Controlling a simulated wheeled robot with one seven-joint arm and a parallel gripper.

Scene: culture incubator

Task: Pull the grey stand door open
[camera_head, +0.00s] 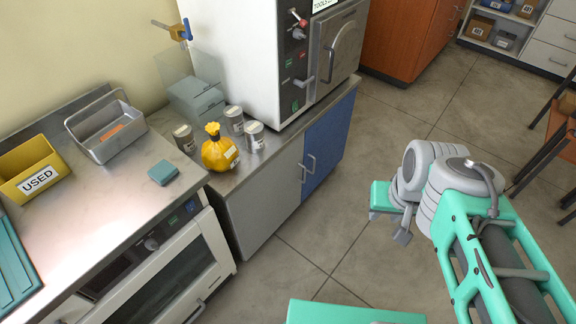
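The grey stand door (268,208) is the left front panel of a low metal-topped stand in the middle of the head view. It looks shut, flush with the blue door (330,140) on its right. Its handle (303,173) is a short upright bar near its right edge, close to the blue door's handle (312,163). My gripper (388,226) hangs over open floor to the right of the stand, well apart from the door and handle. It is seen partly from behind, and its fingertips are not clear. I see nothing held in it.
The stand carries a white steriliser (262,60), a yellow tied bag (219,152) and several metal cans. A white oven (170,270) under a steel counter (105,205) stands left of the door. Floor (330,235) before the door is clear. Stools stand far right.

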